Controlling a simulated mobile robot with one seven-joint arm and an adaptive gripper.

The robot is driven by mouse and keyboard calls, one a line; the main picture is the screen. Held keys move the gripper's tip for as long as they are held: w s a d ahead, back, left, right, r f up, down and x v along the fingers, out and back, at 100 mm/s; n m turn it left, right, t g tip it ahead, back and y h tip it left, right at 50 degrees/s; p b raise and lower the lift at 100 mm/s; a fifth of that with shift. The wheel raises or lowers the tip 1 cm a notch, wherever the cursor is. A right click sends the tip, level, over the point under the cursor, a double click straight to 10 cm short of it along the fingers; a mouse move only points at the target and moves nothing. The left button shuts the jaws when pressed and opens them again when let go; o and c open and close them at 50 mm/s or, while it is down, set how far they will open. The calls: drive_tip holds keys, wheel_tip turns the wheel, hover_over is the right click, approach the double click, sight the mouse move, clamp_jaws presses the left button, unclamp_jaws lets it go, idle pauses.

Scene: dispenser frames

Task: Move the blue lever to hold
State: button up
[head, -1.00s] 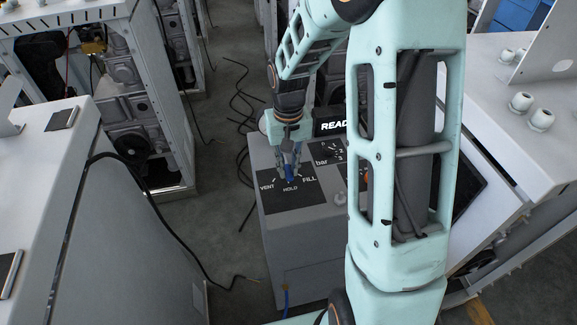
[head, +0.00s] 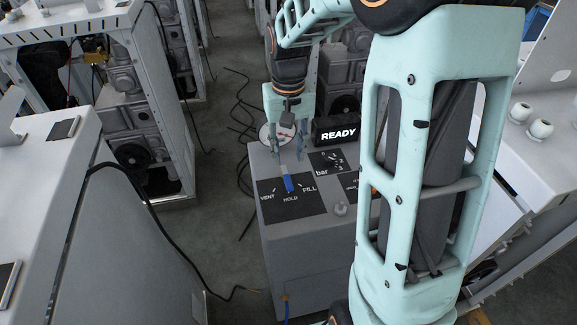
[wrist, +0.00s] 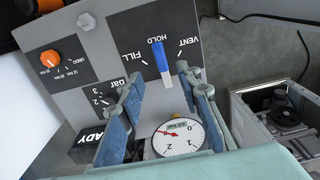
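The blue lever (head: 288,183) has a blue tip and a pale shaft. It sits on the black VENT–HOLD–FILL plate (head: 309,207) on top of the grey cabinet, and its blue tip points at the HOLD mark. In the wrist view the lever (wrist: 161,56) also points toward HOLD, between FILL and VENT. My gripper (head: 290,152) is open and empty, above and behind the lever, with its fingers apart. In the wrist view my gripper (wrist: 158,76) has one finger on each side of the lever's line, with no visible contact.
A round dial gauge (wrist: 179,138) stands close to my fingers at the cabinet's back. A READY display (head: 338,132), a bar dial (head: 327,161) and an orange knob (wrist: 50,59) are nearby. Grey cabinets flank the aisle. Black cables lie on the floor.

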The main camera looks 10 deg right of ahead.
drive_tip(key=shift+r, duration=1.45)
